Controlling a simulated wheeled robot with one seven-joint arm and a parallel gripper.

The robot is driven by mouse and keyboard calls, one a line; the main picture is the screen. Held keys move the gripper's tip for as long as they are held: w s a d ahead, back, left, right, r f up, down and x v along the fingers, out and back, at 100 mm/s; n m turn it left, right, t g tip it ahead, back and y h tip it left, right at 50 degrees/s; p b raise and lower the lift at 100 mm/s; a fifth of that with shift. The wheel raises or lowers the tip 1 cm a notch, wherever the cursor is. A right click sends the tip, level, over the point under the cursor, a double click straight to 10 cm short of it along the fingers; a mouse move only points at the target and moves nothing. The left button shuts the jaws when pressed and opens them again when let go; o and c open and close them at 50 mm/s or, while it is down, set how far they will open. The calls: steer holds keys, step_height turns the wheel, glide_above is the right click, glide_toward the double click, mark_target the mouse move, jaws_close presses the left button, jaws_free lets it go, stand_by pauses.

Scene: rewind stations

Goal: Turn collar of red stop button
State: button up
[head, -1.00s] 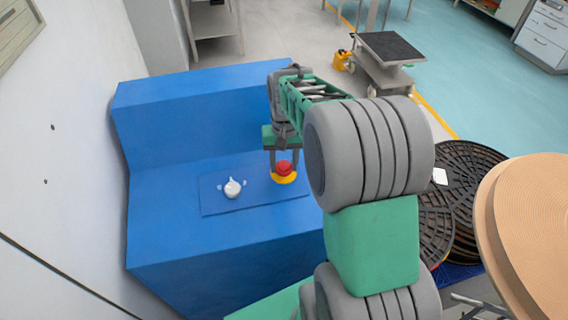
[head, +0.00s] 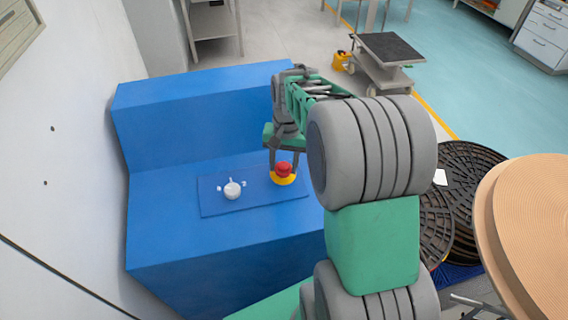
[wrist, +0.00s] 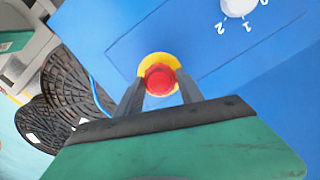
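The red stop button (head: 283,169) stands on a yellow collar (head: 284,179) at the right part of a blue panel on the blue console. In the wrist view, the red button (wrist: 160,80) and the yellow collar (wrist: 146,70) lie between the fingertips of my gripper (wrist: 158,92). The fingers are apart, one on each side of the button, and partly cover the collar's sides. I cannot tell whether they touch it. In the head view, my gripper (head: 284,163) points down over the button from behind.
A white knob (head: 232,190) with number marks sits left of the button on the same panel (head: 212,207). The blue console (head: 190,115) rises behind it. A white wall (head: 60,150) stands at the left. Black reels (head: 468,165) and a tan disc (head: 535,225) are at the right.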

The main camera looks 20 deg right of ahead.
mark_target(285, 165)
steer(key=o, duration=0.4)
steer(key=shift+r, duration=0.1)
steer(key=r, duration=0.4)
steer(key=r+b, duration=0.1)
steer(key=r, duration=0.2)
steer(key=shift+s+d+r, duration=0.15)
steer(key=shift+d+r, duration=0.05)
steer(key=shift+r, duration=0.15)
